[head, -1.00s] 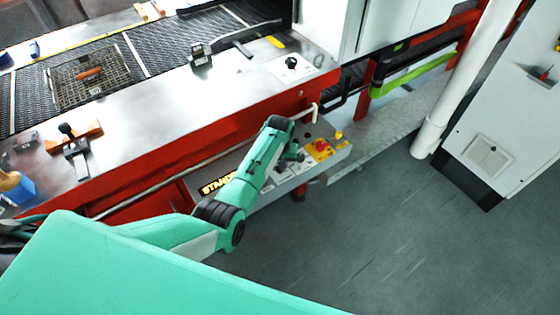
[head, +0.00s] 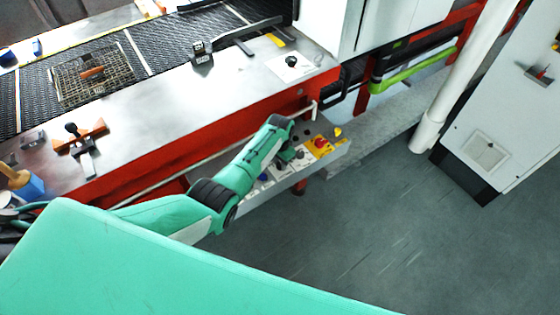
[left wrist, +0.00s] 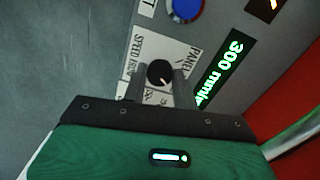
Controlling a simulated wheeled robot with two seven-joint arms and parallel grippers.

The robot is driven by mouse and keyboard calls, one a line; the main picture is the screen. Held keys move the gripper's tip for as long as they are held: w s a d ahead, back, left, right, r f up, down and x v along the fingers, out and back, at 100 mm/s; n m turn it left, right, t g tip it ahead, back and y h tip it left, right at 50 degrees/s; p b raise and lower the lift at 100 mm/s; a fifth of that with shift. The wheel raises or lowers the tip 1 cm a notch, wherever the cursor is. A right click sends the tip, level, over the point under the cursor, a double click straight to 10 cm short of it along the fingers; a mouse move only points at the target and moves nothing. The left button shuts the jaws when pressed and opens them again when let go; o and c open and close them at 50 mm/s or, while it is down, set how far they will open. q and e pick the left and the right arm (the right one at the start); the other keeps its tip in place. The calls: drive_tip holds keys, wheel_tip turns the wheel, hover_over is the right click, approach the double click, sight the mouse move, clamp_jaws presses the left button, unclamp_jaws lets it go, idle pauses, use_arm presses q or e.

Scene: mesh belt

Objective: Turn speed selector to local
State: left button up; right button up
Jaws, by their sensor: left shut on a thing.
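The speed selector is a black round knob (left wrist: 160,73) with a white pointer mark, on a white label plate reading "SPEED FROM" and "PANEL" in the left wrist view. The pointer line faces the lower right of that picture. My left gripper (left wrist: 160,88) is shut on the knob, one grey finger on each side. Part of the label is hidden by the fingers. My right gripper is not in view.
A blue button (left wrist: 186,8) and a green "300 mm" display (left wrist: 222,66) flank the knob. A red button (head: 320,142) on yellow sits farther right. A white handrail (head: 180,176) runs behind my arm. The floor in front is clear.

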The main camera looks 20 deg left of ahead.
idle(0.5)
use_arm(q)
drive_tip(key=o, duration=1)
drive_tip(key=shift+c, duration=0.2)
drive_tip(key=shift+r, duration=0.1)
wheel_tip(320, 180, up, 14)
drive_tip(key=shift+f, duration=0.2)
